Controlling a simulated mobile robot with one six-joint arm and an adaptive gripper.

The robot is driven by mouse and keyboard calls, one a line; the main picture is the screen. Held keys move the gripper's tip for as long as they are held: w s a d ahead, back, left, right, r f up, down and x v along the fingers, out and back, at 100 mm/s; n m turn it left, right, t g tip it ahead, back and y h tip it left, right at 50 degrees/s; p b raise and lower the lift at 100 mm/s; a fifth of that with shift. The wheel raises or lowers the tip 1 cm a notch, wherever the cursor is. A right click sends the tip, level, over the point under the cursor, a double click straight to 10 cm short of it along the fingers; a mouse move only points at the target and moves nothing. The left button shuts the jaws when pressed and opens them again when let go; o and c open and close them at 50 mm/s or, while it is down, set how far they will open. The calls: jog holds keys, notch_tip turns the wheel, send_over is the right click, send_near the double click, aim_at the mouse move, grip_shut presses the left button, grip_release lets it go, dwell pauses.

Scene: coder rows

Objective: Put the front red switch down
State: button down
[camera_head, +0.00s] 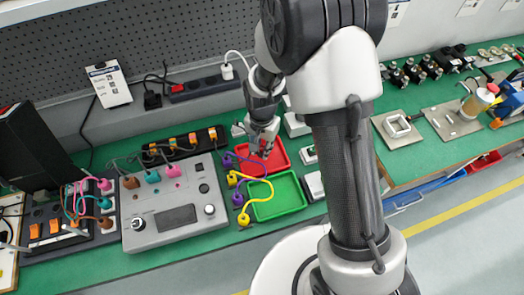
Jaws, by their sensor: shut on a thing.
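My gripper (258,142) hangs over the red tray (279,156) on the green bench. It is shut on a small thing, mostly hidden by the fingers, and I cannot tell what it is. A column of small white boxes stands just right of the trays: a back one (296,125), a middle one (309,155) with a green part, and a front one (314,186) with a dark part. They look like switch units. I cannot make out a red switch on any of them, and my arm partly covers this area.
A green tray (277,198) lies in front of the red one. A grey control box (174,215) stands left. A black power strip (203,87) lies behind. Metal parts (455,120) fill the right bench.

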jog(key=shift+f, duration=1.15)
jog(key=shift+f+b, duration=0.2)
jog(key=shift+b, duration=0.15)
jog(key=c, duration=1.4)
grip_release()
jog(key=shift+r, duration=0.1)
